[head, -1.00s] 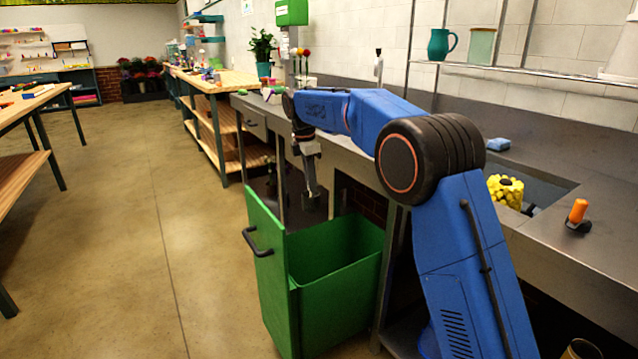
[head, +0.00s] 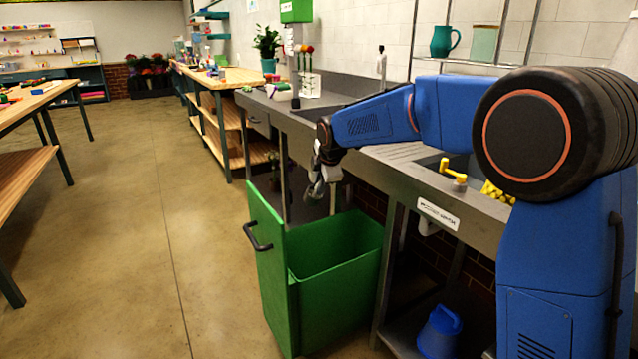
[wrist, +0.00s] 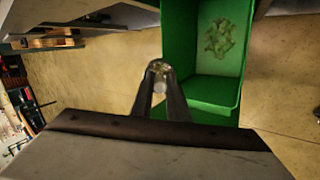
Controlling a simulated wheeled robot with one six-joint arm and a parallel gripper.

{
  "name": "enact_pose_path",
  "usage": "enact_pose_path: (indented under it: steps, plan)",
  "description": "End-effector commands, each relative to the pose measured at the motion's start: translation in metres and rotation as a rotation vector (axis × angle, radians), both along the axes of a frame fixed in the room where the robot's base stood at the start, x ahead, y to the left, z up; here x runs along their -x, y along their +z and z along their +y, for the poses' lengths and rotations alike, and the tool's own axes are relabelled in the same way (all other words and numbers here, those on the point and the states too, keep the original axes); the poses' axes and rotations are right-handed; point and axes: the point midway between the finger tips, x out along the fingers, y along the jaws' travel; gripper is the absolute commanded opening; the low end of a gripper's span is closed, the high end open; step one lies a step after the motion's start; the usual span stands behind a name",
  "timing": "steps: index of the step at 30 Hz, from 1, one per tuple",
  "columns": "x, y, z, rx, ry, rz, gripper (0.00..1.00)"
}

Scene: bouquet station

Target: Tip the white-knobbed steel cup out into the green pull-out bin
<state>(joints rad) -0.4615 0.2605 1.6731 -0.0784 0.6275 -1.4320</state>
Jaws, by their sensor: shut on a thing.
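The green pull-out bin (head: 335,275) stands open below the counter edge in the head view. In the wrist view the bin (wrist: 218,88) is right of centre, with pale green scraps (wrist: 219,40) inside. My gripper (head: 320,178) is above the bin's rear left part, against the counter front. In the wrist view my gripper's fingers (wrist: 160,72) are closed around a small white knob (wrist: 157,86). A small grey shape at the fingers in the head view looks like the steel cup (head: 317,190), tilted. Its mouth and inside cannot be made out.
A potted plant (head: 267,45) and flowers stand farther back. The floor left of the bin is clear.

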Motion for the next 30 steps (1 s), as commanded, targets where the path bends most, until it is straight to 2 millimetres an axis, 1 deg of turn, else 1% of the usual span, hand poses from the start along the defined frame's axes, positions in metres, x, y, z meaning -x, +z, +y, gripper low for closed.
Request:
enact_pose_path:
  steps: [4, 12, 20, 30]
  plan:
    - [0.005, -0.001, -0.003, -0.05, 0.0, -0.075, 0.0]
    - [0.007, -0.008, -0.005, -0.127, 0.0, -0.188, 0.0]
    - [0.009, -0.012, -0.006, -0.179, -0.001, -0.267, 0.0]
    - [0.008, -0.014, -0.009, -0.204, -0.008, -0.319, 0.0]
